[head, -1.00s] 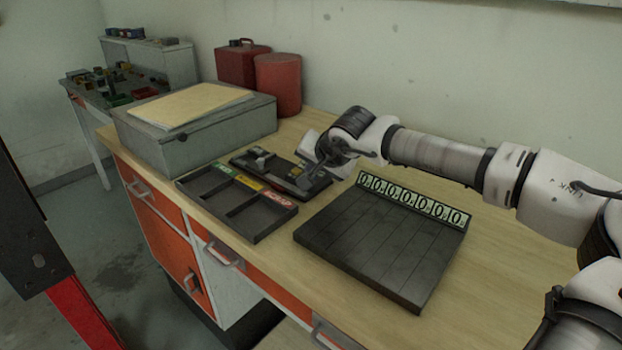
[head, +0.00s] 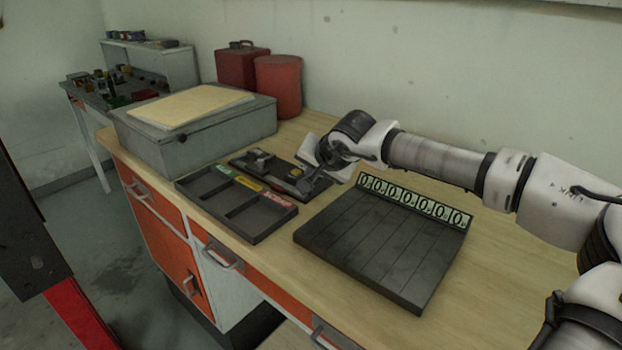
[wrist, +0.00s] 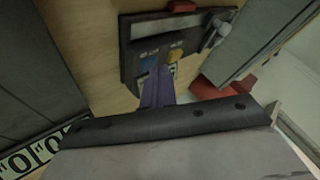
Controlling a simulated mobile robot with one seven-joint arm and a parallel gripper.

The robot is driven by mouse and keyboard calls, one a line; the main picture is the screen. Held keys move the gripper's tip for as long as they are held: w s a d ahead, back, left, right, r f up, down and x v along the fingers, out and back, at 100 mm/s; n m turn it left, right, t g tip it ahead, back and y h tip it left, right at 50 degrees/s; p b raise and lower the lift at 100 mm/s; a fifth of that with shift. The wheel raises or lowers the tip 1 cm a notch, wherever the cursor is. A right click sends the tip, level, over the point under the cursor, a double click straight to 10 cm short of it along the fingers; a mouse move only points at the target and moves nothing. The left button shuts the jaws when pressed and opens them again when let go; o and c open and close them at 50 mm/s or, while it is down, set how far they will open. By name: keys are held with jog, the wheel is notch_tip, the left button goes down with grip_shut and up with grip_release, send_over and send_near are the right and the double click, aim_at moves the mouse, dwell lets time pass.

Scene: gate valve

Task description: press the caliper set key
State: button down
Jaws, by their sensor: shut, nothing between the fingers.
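The caliper station is a dark panel (head: 262,160) on the bench, partly behind my gripper in the head view. In the wrist view the panel (wrist: 133,53) shows a blue key (wrist: 149,57) and a yellow round key (wrist: 176,54), with a pale patch near the fingertips. The key labels are too small to read, so I cannot tell which is the set key. My gripper (head: 307,187) is shut and empty at the panel's right end. In the wrist view its fingers (wrist: 157,76) overlap the panel edge just below the keys; I cannot tell whether they touch it.
A dark sorting tray (head: 240,235) with green, yellow and red labels lies in front of the panel. A slatted black board (head: 370,255) with a row of zeros is to the right. A grey box (head: 190,145) and red containers (head: 278,88) stand behind.

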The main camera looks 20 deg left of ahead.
dwell(0.5)
jog(key=shift+r+p, duration=0.5)
jog(key=shift+r, duration=0.3)
jog(key=shift+r+p, duration=1.6)
jog(key=shift+r, duration=0.9)
